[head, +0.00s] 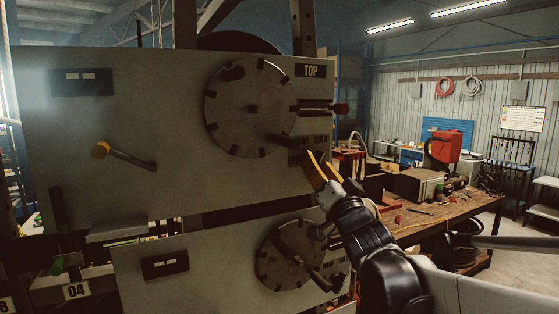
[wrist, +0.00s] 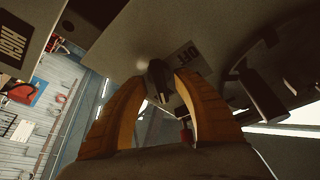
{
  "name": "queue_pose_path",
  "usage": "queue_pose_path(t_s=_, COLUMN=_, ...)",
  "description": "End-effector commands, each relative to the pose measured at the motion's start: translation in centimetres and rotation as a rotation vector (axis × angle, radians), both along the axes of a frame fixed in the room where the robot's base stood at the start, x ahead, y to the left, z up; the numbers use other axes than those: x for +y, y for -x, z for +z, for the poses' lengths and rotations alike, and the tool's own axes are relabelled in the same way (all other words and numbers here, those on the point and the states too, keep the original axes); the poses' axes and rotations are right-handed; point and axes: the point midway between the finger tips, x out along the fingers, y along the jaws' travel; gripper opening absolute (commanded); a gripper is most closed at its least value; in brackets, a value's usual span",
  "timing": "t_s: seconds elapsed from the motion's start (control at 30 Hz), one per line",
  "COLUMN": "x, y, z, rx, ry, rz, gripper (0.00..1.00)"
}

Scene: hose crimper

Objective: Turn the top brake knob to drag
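The upper grey panel carries a "TOP" label (head: 310,71) and a round slotted disc (head: 250,108). A dark bar-shaped knob, seemingly the top brake knob (head: 283,144), sits at the disc's lower right beside small dark labels. In the wrist view, a dark knob (wrist: 158,76) stands near an "OFF" label (wrist: 190,57). My gripper (head: 314,164) is at the lower right of the disc, close to the panel. Its yellow fingers are apart, with the dark knob between or just beyond the tips (wrist: 160,82). I cannot tell whether they touch it. The knob's exact setting is unclear.
A red-tipped lever (head: 341,108) sticks out right of the disc, above my gripper. A cluttered workbench (head: 440,216) stands at right.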

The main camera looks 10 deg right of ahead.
Motion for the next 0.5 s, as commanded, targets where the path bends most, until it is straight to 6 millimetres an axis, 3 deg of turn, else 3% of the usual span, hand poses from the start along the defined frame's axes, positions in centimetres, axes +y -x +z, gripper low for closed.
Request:
queue_pose_path(t_s=0.3, x=0.05, y=-0.28, z=0.03, rx=0.000, ry=0.000, rz=0.000, gripper=0.34)
queue_pose_path(t_s=0.4, x=0.05, y=-0.28, z=0.05, rx=0.000, ry=0.001, rz=0.000, gripper=0.04)
queue_pose_path(t_s=0.5, x=0.04, y=-0.27, z=0.06, rx=0.000, ry=0.001, rz=0.000, gripper=0.00)
